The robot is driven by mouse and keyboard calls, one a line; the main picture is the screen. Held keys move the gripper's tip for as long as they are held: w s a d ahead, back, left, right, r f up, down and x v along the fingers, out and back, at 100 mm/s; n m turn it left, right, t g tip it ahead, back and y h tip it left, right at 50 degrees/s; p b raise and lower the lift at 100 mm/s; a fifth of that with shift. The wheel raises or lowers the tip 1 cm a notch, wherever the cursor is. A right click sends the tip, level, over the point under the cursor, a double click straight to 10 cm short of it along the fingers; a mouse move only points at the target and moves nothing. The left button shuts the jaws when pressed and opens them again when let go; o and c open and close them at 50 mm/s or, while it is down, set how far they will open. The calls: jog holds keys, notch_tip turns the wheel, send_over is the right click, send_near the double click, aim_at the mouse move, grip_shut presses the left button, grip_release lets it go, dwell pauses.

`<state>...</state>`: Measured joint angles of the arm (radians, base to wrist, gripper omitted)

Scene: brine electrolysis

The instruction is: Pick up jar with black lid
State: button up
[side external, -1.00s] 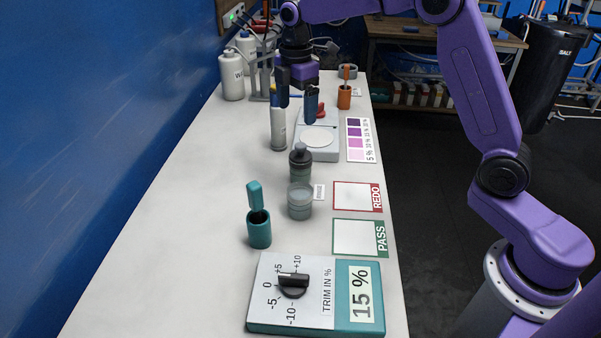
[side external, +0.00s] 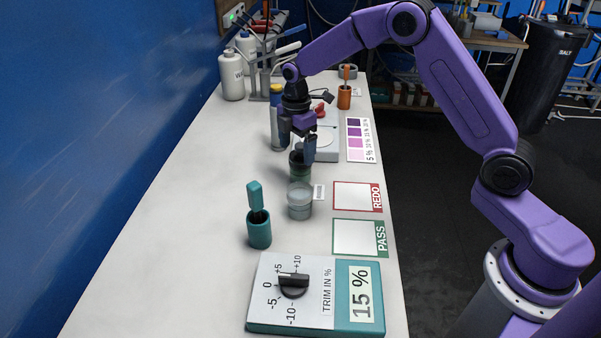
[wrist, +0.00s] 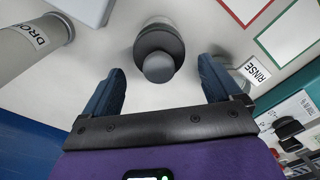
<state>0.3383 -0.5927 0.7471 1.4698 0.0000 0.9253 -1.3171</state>
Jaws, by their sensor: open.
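The jar with the black lid (side external: 299,167) stands upright on the white bench, behind the clear rinse cup. In the wrist view the dark round lid (wrist: 158,58) shows from above, just beyond and between my two blue fingertips. My gripper (side external: 300,150) is open and empty, with its fingers (wrist: 162,80) spread wide. No contact between fingers and jar is visible.
The clear rinse cup (side external: 299,203) stands close in front of the jar, with a RINSE label (wrist: 257,72). The dropper bottle (side external: 277,132) and a scale (side external: 326,146) are behind. REDO (side external: 352,196) and PASS (side external: 354,237) cards lie at right.

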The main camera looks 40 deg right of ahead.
aim_at(299, 156)
jog(key=shift+d+f, duration=0.15)
jog(key=shift+f, duration=1.15)
jog(key=shift+d+f, duration=0.1)
jog(key=shift+f, duration=1.2)
jog(key=c, duration=1.2)
jog(key=shift+r, duration=0.1)
